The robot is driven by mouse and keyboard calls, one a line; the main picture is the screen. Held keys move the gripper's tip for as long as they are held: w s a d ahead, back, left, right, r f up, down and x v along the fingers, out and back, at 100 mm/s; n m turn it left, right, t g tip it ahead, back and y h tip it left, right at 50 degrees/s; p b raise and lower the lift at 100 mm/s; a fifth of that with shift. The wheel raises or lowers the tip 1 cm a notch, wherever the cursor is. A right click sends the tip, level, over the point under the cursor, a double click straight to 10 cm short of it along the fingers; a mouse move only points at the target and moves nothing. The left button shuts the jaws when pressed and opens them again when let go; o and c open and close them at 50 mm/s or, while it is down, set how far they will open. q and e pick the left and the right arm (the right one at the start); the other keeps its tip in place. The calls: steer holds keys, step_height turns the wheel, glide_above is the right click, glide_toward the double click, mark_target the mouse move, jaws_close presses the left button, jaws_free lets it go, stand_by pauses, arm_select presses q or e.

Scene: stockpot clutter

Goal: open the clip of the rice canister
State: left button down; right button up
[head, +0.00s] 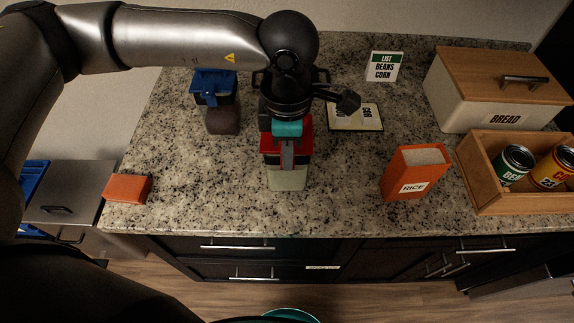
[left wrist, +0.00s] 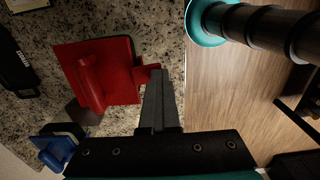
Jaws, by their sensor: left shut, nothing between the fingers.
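The rice canister (head: 287,180) stands near the counter's front edge, with pale contents and a red lid (head: 303,134). My left gripper (head: 288,160) is over its front side, pointing down, and partly hides the lid and the clip. In the left wrist view the red lid (left wrist: 118,70) has a raised handle, and a red tab, seemingly the clip (left wrist: 145,76), sticks out from one side. The shut fingers of my left gripper (left wrist: 157,75) are beside this tab, with nothing held. I cannot tell whether they touch it or whether the clip is fastened. My right gripper is not in view.
A blue-lidded canister (head: 222,115) with dark contents stands behind left. An orange rice box (head: 415,172) stands to the right, near a wooden crate (head: 520,200) of cans and a bread box (head: 480,100). An orange block (head: 127,188) lies at the left edge. A list card (head: 384,67) stands behind.

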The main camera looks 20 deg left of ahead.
arm_select(q)
steer(key=shift+w+a+f+b, duration=0.1)
steer(key=shift+f+b, duration=0.1)
steer(key=shift+f, duration=0.15)
steer(key=shift+w+f+b, duration=0.1)
steer(key=shift+f+b, duration=0.05)
steer(key=shift+f, duration=0.15)
steer(key=shift+w+f+b, duration=0.25)
steer(key=shift+f+b, duration=0.1)
steer(key=shift+f, duration=0.05)
steer(key=shift+s+f+b, duration=0.2)
steer(key=shift+f+b, duration=0.05)
steer(key=shift+b, duration=0.05)
steer(key=shift+f, duration=0.2)
steer(key=shift+b, duration=0.3)
steer(key=shift+f+b, duration=0.3)
steer(key=shift+b, duration=0.05)
steer(key=f+b, duration=0.2)
steer(key=s+f+b, duration=0.1)
steer(key=b, duration=0.1)
steer(key=shift+d+f, duration=0.2)
steer(key=shift+f, duration=0.2)
steer(key=shift+s, duration=0.1)
